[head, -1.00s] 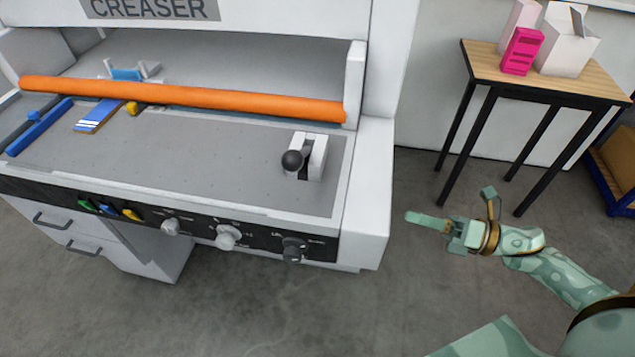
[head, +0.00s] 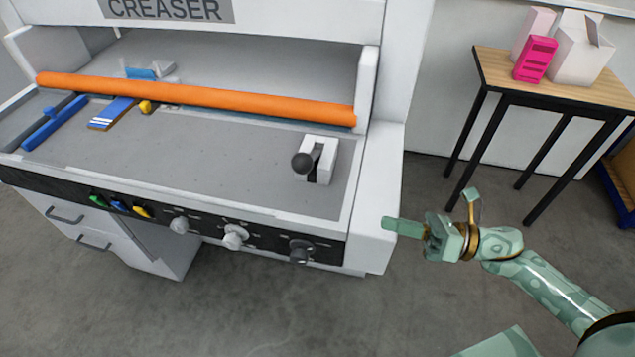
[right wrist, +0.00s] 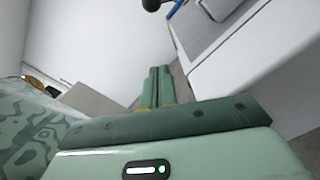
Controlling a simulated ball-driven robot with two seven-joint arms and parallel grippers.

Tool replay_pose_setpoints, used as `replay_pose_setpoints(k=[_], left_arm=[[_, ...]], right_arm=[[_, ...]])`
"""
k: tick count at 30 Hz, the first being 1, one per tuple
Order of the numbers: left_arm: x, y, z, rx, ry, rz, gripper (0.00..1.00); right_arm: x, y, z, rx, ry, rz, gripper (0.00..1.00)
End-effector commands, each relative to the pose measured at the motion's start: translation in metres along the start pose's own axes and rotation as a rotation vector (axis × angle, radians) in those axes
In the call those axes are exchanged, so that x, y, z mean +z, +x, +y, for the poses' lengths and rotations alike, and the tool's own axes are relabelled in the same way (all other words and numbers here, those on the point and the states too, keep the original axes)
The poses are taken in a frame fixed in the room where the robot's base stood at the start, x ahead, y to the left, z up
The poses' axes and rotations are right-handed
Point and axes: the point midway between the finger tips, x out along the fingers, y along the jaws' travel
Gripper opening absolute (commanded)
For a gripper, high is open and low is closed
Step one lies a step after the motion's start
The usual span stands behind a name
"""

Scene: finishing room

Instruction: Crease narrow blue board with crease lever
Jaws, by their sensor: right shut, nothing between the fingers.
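The crease lever (head: 303,162) is a black ball knob on a slotted white block (head: 325,155), at the right end of the creaser's grey bed (head: 230,165). A narrow blue board (head: 112,111) with white stripes lies at the left of the bed, its far end close to the orange bar (head: 200,95). My right gripper (head: 390,226) is shut and empty, in front of the creaser's right end and apart from the lever. Its two closed fingers show in the right wrist view (right wrist: 154,88), with the black knob (right wrist: 151,4) at the top edge. My left gripper is not in view.
The orange bar spans the bed. A blue bar (head: 53,124) lies at the far left. Knobs (head: 235,236) line the front panel. A side table (head: 560,88) with a pink box (head: 535,59) and white boxes stands at the right. Open floor lies in front.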

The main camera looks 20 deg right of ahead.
Motion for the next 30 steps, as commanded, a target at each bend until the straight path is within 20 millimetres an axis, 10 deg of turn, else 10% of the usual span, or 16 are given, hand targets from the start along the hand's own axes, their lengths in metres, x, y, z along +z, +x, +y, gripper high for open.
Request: replay_pose_setpoints(k=[20,30], left_arm=[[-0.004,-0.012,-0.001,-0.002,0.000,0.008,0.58],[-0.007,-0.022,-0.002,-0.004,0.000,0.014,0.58]], right_arm=[[0.002,0.149,0.001,0.003,-0.002,-0.003,0.00],[0.038,0.157,0.001,0.000,-0.001,0.001,0.00]])
